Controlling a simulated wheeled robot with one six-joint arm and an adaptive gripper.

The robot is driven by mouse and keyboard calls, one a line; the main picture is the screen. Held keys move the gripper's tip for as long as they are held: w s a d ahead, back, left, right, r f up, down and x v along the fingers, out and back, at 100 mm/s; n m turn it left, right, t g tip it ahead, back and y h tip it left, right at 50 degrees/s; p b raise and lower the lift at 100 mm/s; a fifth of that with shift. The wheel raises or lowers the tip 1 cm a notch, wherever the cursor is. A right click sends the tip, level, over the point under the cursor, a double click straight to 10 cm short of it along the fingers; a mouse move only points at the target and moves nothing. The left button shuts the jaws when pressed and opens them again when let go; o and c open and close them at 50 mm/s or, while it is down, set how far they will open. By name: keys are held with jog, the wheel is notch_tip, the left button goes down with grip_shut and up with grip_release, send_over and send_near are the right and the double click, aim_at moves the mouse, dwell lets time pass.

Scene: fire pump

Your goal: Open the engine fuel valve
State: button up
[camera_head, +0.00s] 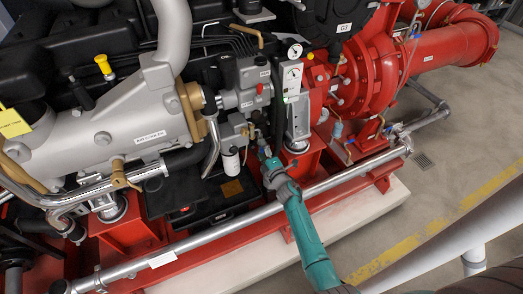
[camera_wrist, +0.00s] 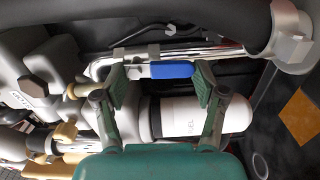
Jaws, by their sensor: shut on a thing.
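The engine fuel valve has a blue lever handle (camera_wrist: 172,70) on a thin metal pipe, and it lies crosswise in the wrist view. My gripper (camera_wrist: 160,82) has one finger at each end of this handle, with the jaws shut on it lengthwise. The white cylinder marked as fuel (camera_wrist: 205,117) lies just behind the fingers. In the head view my gripper (camera_head: 266,158) reaches into the engine's side, right of the white cylinder (camera_head: 230,162). The handle cannot be made out clearly there.
A silver pipe (camera_head: 225,221) and red base frame (camera_head: 200,243) run along the engine's front, below my arm. A gauge panel (camera_head: 292,82) stands just above my gripper. A thick dark hose (camera_wrist: 150,25) crosses close by. Open floor (camera_head: 420,215) lies to the right.

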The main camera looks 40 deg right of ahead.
jog(key=shift+n, duration=0.5)
jog(key=o, duration=1.1)
jog(key=shift+o, duration=0.2)
jog(key=v, duration=1.2)
jog(key=shift+s, duration=0.1)
